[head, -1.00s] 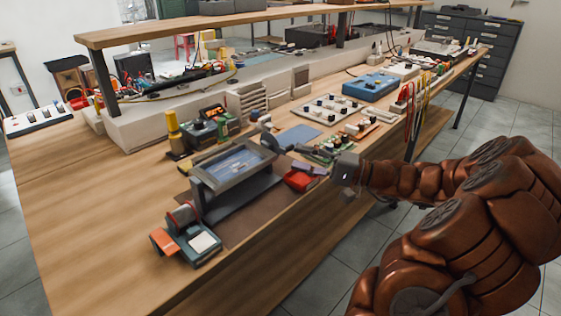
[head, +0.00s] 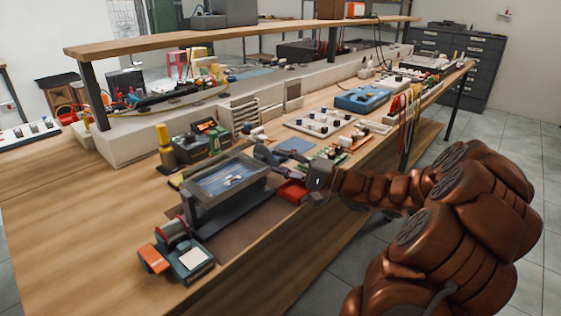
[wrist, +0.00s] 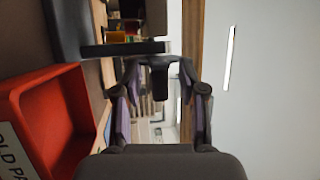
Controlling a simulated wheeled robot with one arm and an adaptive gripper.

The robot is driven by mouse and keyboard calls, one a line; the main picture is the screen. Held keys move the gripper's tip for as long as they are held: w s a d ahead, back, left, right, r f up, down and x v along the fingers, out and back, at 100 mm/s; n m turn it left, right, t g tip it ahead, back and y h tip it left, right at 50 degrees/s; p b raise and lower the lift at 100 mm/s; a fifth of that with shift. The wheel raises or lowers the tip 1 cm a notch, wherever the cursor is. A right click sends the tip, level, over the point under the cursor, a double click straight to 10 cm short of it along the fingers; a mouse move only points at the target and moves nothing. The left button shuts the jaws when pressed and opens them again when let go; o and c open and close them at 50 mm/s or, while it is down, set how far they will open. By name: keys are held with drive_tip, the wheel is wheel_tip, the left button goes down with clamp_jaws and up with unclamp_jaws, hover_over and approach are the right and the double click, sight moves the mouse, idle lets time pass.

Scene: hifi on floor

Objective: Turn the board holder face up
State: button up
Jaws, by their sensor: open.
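The board holder (head: 238,189) stands on a brown mat on the workbench. It has a grey tilted frame on upright supports. A blue board (head: 222,178) with small pale parts lies inside the frame. My gripper (head: 262,156) is open at the holder's right end. In the wrist view my gripper (wrist: 160,70) has its two purple-padded fingers spread, with a dark T-shaped piece between and across their tips. I cannot tell whether that piece belongs to the holder or touches the fingers. A dark bar (wrist: 100,50), likely part of the holder, lies ahead to the left.
A red tray (head: 292,191) sits just beside the gripper; it also shows large in the wrist view (wrist: 72,110). A solder spool stand (head: 172,229) stands in front of the holder. Tools and a blue box (head: 361,98) line the back.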

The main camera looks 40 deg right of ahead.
drive_tip(key=shift+w+a, duration=0.1)
drive_tip(key=shift+c, duration=0.3)
drive_tip(key=c, duration=0.6)
clamp_jaws()
drive_tip(key=shift+r, duration=0.15)
